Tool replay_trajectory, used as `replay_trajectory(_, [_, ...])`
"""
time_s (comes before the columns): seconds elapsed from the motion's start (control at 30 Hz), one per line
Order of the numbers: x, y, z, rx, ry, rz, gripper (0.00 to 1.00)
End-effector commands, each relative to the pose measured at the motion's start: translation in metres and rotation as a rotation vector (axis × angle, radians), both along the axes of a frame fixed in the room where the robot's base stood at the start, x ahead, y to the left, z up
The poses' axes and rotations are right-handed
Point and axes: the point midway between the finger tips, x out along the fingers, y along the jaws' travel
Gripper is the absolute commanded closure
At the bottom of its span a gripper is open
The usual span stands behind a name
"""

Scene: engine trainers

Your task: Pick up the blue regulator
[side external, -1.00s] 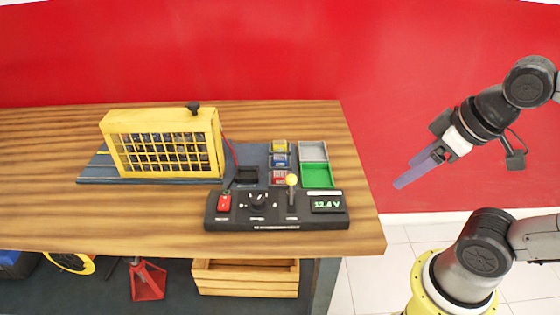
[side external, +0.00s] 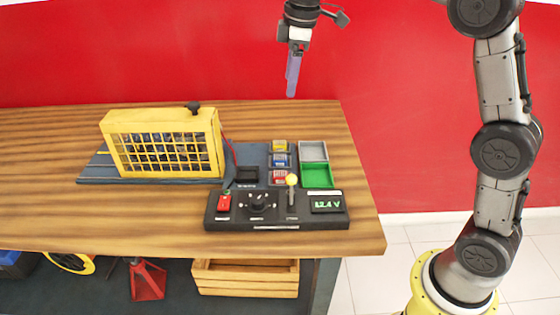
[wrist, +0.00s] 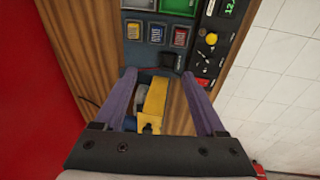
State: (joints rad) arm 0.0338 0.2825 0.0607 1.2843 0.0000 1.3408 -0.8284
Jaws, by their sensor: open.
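The blue regulator (side external: 281,160) is a small block in the middle of a row of three, between a yellow block (side external: 279,146) and a red block (side external: 280,177), on the dark board on the bench. In the wrist view the blue regulator (wrist: 156,34) lies ahead of the fingertips, between the yellow block (wrist: 133,31) and the red block (wrist: 180,37). My gripper (side external: 292,95) hangs high above the bench with its purple fingers pointing down. In the wrist view my gripper (wrist: 158,74) is open, with nothing held between its fingers.
A green tray (side external: 317,183) and a grey tray (side external: 313,151) sit right of the blocks. A control panel (side external: 300,220) with a yellow-knobbed lever and display stands in front. A yellow caged engine (side external: 112,125) is to the left. A black square part (side external: 246,175) lies between.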

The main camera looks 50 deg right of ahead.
Motion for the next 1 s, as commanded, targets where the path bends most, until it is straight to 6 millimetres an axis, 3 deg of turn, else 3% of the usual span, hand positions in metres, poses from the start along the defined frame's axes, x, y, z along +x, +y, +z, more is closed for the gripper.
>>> replay_trajectory(0.03, [0.018, -0.002, -0.019, 0.0, 0.032, 0.004, 0.28])
replay_trajectory(0.1, [0.035, -0.004, -0.041, 0.001, 0.064, 0.001, 0.28])
replay_trajectory(0.23, [0.054, -0.007, -0.079, 0.004, 0.119, -0.004, 0.28])
replay_trajectory(0.8, [0.054, -0.009, -0.175, 0.007, 0.178, -0.009, 0.28])
replay_trajectory(1.0, [0.055, -0.009, -0.193, 0.006, 0.175, -0.009, 0.28])
